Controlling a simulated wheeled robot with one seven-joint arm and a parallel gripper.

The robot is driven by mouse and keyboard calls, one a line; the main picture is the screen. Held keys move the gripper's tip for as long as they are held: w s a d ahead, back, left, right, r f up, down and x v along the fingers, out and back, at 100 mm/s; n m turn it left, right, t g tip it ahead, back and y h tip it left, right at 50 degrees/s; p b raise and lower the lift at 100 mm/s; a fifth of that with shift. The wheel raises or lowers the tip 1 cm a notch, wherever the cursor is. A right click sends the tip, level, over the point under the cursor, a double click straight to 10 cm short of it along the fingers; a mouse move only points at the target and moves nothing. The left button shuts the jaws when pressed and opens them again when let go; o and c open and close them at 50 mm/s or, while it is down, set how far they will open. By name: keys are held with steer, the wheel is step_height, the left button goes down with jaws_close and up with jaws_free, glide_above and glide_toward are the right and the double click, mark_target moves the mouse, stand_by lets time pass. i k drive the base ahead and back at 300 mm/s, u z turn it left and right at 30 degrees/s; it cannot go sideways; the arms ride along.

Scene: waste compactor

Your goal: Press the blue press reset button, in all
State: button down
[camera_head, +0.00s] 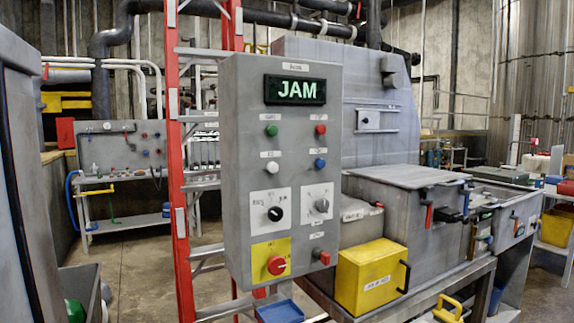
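A grey control panel (232,215) stands upright in the middle of the head view. Its display (295,90) reads "JAM" in green letters. The blue button (320,163) is on the panel's right side, below a red button (320,129). To its left are a green button (271,131) and a white button (273,167). The small labels are too blurred to read. My gripper is not in view, and nothing covers the blue button.
A yellow box (368,277) sits right of the panel. A red ladder (178,180) stands behind it.

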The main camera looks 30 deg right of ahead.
mark_target(320, 163)
steer(key=z, duration=0.2)
steer(key=k, duration=0.6)
steer(key=z, duration=0.65)
steer(key=k, duration=0.75)
steer(key=z, duration=0.75)
steer(key=i, duration=0.65)
steer(key=z, duration=0.8)
steer(key=i, duration=1.1)
steer(key=u, duration=0.75)
steer(key=i, duration=0.75)
steer(key=u, duration=1.1)
steer(key=i, duration=0.2)
steer(key=u, duration=0.15)
